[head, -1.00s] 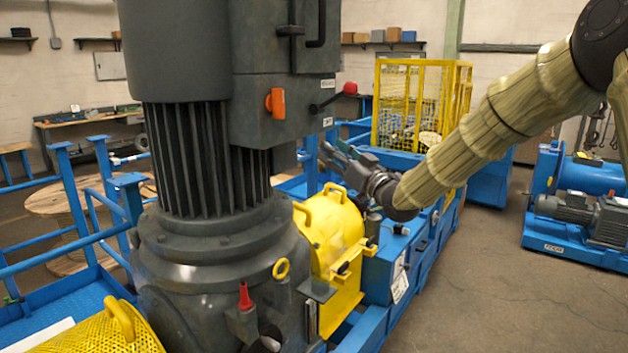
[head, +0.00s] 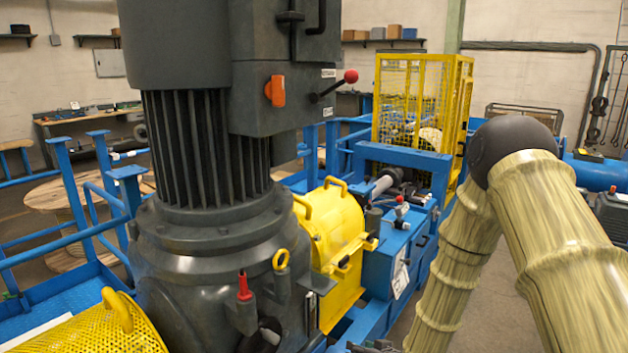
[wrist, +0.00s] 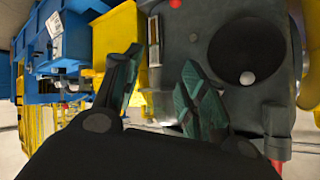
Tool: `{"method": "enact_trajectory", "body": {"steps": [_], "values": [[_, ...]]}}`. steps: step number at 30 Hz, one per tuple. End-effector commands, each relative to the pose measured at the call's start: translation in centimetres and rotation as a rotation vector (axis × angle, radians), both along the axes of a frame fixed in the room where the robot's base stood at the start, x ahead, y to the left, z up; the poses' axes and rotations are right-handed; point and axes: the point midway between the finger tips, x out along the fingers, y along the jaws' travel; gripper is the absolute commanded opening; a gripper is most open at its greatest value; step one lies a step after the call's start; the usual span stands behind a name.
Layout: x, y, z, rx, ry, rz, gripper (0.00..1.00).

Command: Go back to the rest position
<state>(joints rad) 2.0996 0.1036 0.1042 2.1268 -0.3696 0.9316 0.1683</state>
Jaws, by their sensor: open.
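My gripper (wrist: 160,82) shows in the wrist view with its two dark green fingers spread apart and nothing between them. Behind the fingers is the dark grey machine housing (wrist: 215,30), with a gap I cannot judge. In the head view my arm bends at a dark elbow on the right and runs down past the front of the blue frame (head: 398,262). The gripper is mostly below the picture there; only a small dark part shows at the bottom edge.
The large grey motor unit (head: 200,235) fills the left middle. A red-knobbed lever (head: 350,77) sticks out of its side. A yellow guard (head: 335,235) and a yellow mesh cage (head: 410,100) stand on the blue frame. Floor shows at right.

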Motion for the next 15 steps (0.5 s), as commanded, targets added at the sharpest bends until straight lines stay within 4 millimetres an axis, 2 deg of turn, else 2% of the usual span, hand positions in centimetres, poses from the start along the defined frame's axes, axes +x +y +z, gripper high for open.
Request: {"method": "enact_trajectory", "body": {"steps": [1, 6, 11, 15], "values": [[-2.2, -0.5, -2.5, -0.017, 0.055, -0.010, 0.42], [-9.4, -2.3, -8.9, -0.080, 0.226, -0.041, 0.42], [-17.0, -4.1, -13.8, -0.143, 0.392, -0.066, 0.42], [-24.3, -5.8, -17.2, -0.199, 0.541, -0.086, 0.42]]}}
